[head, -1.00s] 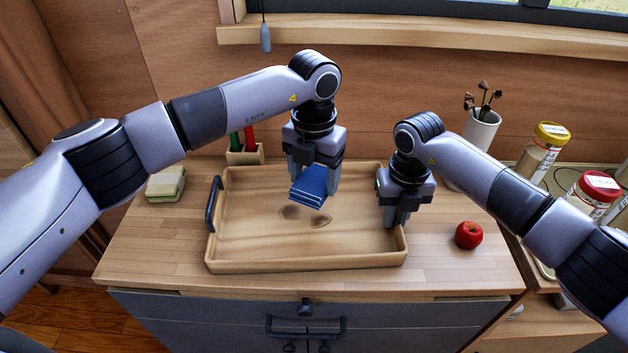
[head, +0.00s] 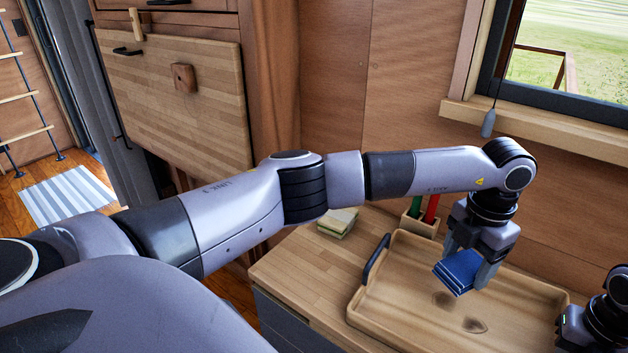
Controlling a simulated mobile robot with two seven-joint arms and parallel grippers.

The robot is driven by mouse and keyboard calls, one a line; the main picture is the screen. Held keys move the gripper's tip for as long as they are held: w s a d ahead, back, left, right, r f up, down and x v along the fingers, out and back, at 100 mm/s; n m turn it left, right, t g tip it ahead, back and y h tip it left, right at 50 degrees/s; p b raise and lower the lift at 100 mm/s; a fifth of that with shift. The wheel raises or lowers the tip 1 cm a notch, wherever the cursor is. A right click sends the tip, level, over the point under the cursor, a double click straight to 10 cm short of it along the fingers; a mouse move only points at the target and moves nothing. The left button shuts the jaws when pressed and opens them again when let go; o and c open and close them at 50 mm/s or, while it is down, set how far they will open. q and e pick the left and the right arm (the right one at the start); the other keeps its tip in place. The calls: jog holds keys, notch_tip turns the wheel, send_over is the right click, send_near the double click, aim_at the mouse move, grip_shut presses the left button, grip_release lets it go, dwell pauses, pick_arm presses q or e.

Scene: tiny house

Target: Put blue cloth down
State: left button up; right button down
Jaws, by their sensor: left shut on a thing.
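The blue cloth (head: 456,272) is a small folded stack. My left gripper (head: 477,268) is shut on it and holds it above the wooden tray (head: 400,262). The tray lies on the counter, has a dark handle on its left side, and shows two dark stains on its floor (head: 458,308). My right gripper (head: 590,335) is partly in view at the lower right edge, by the tray's right end. Its fingertips are cut off or hidden.
A sponge-like stack (head: 338,222) sits at the counter's back left. A small wooden holder (head: 418,226) with a green and a red item stands behind the tray. The counter left of the tray (head: 310,268) is clear. A striped rug (head: 68,195) lies on the floor at far left.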

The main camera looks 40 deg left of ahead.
pick_arm(q)
jog(key=a+r, duration=0.2)
jog(key=a, duration=1)
jog(key=n, duration=0.6)
send_near(294, 259)
notch_tip(294, 259, down, 6)
jog(key=shift+r, duration=0.1)
jog(key=shift+f, duration=0.25)
jog(key=o, duration=0.9)
jog(key=shift+r, duration=0.15)
